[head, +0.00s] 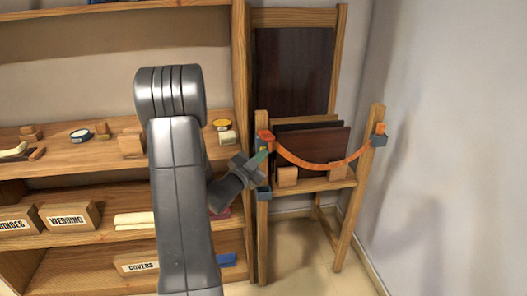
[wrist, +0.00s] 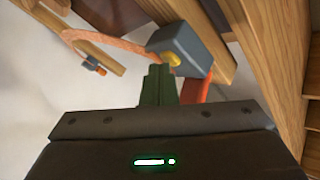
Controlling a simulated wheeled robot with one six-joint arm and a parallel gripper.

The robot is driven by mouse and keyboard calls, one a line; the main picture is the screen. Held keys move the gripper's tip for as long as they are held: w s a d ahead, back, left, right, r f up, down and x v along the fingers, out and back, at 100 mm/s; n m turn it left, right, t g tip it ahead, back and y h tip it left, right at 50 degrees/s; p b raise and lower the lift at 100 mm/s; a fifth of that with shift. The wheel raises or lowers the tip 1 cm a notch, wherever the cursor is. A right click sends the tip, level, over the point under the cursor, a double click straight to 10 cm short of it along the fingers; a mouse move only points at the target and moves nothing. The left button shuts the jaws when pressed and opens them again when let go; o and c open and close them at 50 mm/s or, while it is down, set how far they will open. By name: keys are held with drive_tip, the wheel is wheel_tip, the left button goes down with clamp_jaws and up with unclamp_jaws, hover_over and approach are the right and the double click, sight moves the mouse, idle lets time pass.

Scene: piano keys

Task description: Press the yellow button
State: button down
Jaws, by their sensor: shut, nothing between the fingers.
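The yellow button (wrist: 170,58) sits on a blue-grey box (wrist: 188,50) on a wooden post, just beyond my fingertips in the wrist view. My gripper (wrist: 159,70) is shut and empty, its green fingers pointing at the button's left edge. I cannot tell whether they touch it. In the head view my gripper (head: 261,157) is at the top of the rack's left post, beside the strap's left end. The yellow button is not clear in that view, where the gripper covers the area.
An orange strap (head: 322,168) hangs across the rack front to a blue-grey block (head: 379,141) on the right post. Dark panels (head: 322,139) stand behind it. Shelves with labelled boxes (head: 70,217) are at left. A wall closes the right.

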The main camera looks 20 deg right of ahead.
idle(0.6)
drive_tip(key=shift+s+a+b, duration=0.2)
drive_tip(key=shift+s+b, duration=0.4)
drive_tip(key=shift+s, duration=0.2)
drive_tip(key=s+b, duration=0.1)
drive_tip(key=s, duration=0.1)
drive_tip(key=s+a+b, duration=0.1)
drive_tip(key=s, duration=0.1)
drive_tip(key=shift+s+a, duration=0.1)
drive_tip(key=shift+s, duration=0.3)
drive_tip(key=shift+w, duration=0.1)
